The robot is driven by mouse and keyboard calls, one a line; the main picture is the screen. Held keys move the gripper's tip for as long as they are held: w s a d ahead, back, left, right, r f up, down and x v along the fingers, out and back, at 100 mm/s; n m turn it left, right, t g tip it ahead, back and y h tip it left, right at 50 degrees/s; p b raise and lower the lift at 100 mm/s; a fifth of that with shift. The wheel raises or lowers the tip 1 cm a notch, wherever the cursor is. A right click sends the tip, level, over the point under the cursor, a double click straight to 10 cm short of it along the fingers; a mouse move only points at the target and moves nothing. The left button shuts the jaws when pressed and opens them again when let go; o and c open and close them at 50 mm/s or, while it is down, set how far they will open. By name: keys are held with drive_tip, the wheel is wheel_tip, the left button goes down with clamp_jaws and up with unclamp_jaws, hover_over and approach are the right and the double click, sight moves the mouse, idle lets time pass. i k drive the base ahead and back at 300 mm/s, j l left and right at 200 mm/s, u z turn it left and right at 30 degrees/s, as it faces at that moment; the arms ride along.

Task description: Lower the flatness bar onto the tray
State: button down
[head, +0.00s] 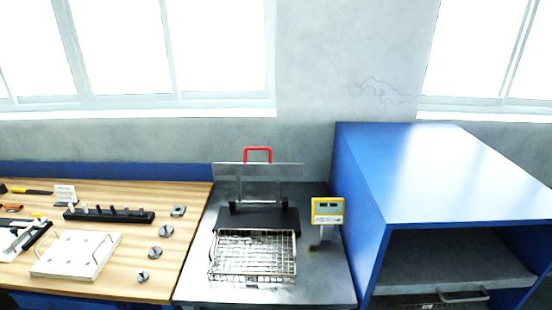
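The flatness bar looks to be the long grey metal strip (225,171) with a red handle (257,149) on top. It is held level and upright on a thin frame above a black base plate (265,219), behind the tray. The wire mesh tray (252,279) rests on the grey metal bench top in front of that base, apart from the bar. Its open top faces up and nothing is seen lying in it. My gripper is not in view.
A yellow gauge box (327,211) stands on a post right of the tray. A large blue cabinet (361,200) rises at the right. A wooden table (190,215) at the left holds a white handled plate (76,254), a black peg rack (108,215) and small metal parts.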

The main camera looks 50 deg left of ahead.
sight(244, 169)
drive_tip(key=u, duration=2.05)
drive_tip(key=i+j, duration=0.15)
drive_tip(key=i, duration=0.3)
